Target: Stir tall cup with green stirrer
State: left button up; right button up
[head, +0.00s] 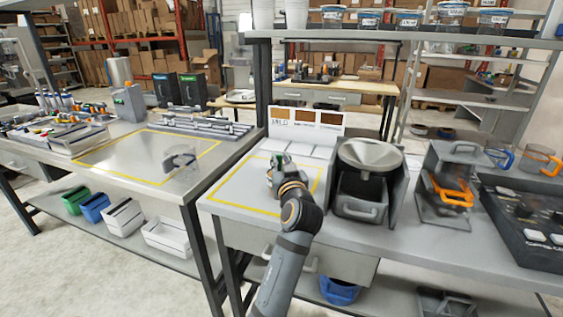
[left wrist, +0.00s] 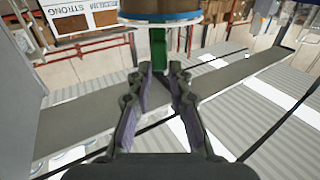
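In the head view my left gripper (head: 281,170) is low over the yellow-outlined square on the right-hand table. In the left wrist view its fingers (left wrist: 156,72) close on the lower end of the green stirrer (left wrist: 158,46), which stands between the fingertips. Beyond it, at the top edge, is a round brownish body with a blue-and-white rim (left wrist: 160,17); it is cut off, and I cannot tell whether it is the tall cup. A clear cup (head: 182,162) stands on the left-hand table. My right gripper is not in view.
A grey dispenser with a funnel top (head: 370,155) stands close right of my gripper. A strength sign (head: 306,120) stands behind. An overhead shelf (head: 400,36) crosses above. The left-hand table's marked square has free room.

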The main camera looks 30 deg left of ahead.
pick_arm(q)
jog(key=o, duration=0.4)
jog(key=shift+a, duration=0.1)
jog(key=shift+r, duration=0.4)
notch_tip(320, 180, up, 9)
jog(key=shift+r, duration=0.1)
